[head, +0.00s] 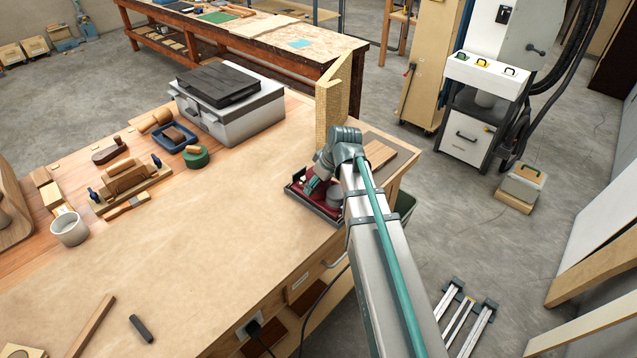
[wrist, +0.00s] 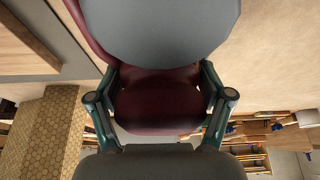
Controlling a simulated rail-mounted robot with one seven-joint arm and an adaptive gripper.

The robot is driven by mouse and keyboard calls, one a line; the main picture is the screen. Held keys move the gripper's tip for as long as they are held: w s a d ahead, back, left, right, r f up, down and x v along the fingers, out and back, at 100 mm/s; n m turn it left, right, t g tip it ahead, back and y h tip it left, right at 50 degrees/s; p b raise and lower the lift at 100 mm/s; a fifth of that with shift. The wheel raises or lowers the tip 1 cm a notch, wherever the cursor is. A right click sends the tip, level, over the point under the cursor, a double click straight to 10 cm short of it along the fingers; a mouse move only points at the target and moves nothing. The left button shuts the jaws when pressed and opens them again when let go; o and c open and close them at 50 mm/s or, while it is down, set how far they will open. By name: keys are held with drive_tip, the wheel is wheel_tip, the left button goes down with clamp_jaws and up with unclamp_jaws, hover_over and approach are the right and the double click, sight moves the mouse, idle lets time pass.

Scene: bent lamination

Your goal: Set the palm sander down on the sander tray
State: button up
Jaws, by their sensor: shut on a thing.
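The palm sander (wrist: 160,110) has a dark red body and fills the space between my fingers in the wrist view. My gripper (wrist: 160,100) is shut on it, one finger on each side. In the head view, my gripper (head: 312,185) is low over the dark grey sander tray (head: 313,207) at the right end of the workbench. Dark red shows below and beside my gripper there, inside the outline of the tray. My wrist and arm hide much of the sander and tray. I cannot tell whether the sander touches the tray floor.
A tan angled block (head: 331,105) stands upright just behind the tray. A wooden board (head: 379,153) lies to its right, near the bench edge. A grey case (head: 230,115) stands further back left. The middle of the bench (head: 190,230) is clear.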

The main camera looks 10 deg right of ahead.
drive_tip(key=o, duration=1.5)
drive_tip(key=shift+r, duration=0.1)
drive_tip(key=shift+r+p, duration=2.15)
drive_tip(key=shift+r, duration=1.25)
